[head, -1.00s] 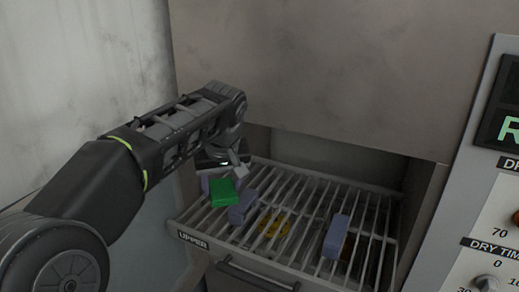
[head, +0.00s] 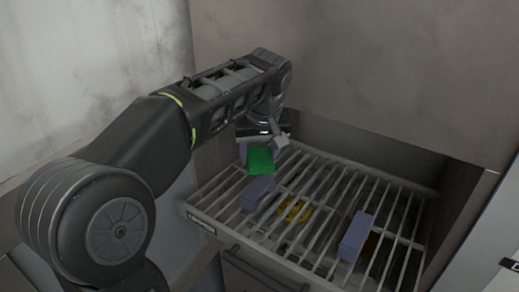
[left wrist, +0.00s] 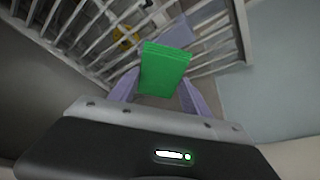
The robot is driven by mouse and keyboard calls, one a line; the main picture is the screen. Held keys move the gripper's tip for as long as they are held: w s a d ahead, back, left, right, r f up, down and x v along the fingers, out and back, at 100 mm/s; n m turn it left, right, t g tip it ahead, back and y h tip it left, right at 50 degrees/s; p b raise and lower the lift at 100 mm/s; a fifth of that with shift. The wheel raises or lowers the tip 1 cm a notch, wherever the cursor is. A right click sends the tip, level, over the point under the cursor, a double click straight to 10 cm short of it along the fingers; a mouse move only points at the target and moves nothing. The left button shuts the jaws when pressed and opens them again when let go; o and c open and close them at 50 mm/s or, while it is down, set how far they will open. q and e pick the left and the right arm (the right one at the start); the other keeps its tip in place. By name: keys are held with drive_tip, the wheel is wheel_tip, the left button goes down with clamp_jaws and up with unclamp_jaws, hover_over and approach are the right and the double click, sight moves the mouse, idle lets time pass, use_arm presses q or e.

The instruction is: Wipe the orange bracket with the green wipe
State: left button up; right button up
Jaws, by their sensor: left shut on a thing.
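My left gripper (head: 259,153) is shut on the green wipe (head: 261,161), a flat green pad, above the back left of a wire rack. In the left wrist view the wipe (left wrist: 165,69) sits between the two lavender fingers. I cannot tell if the wipe touches anything below. My right gripper is not in view.
The wire rack (head: 209,197) juts from a grey cabinet opening. One lavender block (head: 258,193) is near its left edge, another (head: 355,236) at right. A yellow part (head: 294,210) shows between the bars. The cabinet's front panel (head: 360,70) hangs above, and a wall stands left.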

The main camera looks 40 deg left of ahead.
sight(253, 187)
use_arm(q)
drive_tip(key=shift+f+b, duration=2)
drive_tip(key=shift+f, duration=0.85)
drive_tip(key=shift+f+b, duration=0.5)
drive_tip(key=shift+f, duration=0.05)
drive_tip(key=shift+s+d+f+b, duration=0.15)
drive_tip(key=shift+s+b, duration=0.3)
drive_tip(key=shift+s, duration=0.8)
